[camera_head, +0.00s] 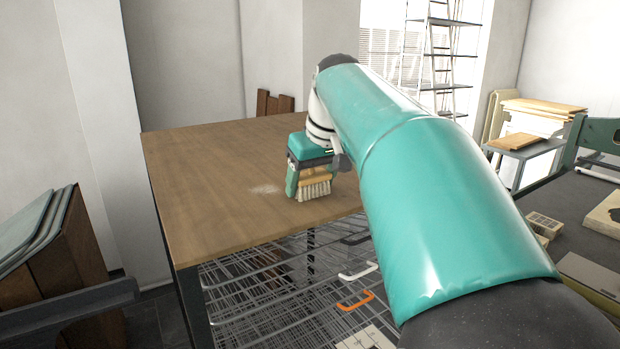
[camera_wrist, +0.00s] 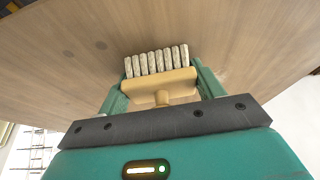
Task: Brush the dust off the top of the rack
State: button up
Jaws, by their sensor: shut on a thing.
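The rack (camera_head: 215,165) has a flat brown wooden top and wire shelves below it. A pale dust patch (camera_head: 265,189) lies on the top, just left of the brush. My gripper (camera_head: 303,178) is shut on the brush's handle, low over the top near its front right edge. The brush (camera_head: 317,184) has a tan wooden body and pale bristles pointing down. In the wrist view, the brush (camera_wrist: 160,88) sits between both fingers with its row of bristle tufts towards the wood. I cannot tell whether the bristles touch the wood.
Orange (camera_head: 356,301) and white handles stick out from the wire shelves. Brown boards (camera_head: 275,103) stand behind the rack. Dark panels (camera_head: 60,240) lean at the left. A dark table (camera_head: 570,195) with blocks is at the right. The left part of the rack top is clear.

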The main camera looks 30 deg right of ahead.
jog(key=shift+r, duration=2.95)
jog(key=shift+r, duration=1.5)
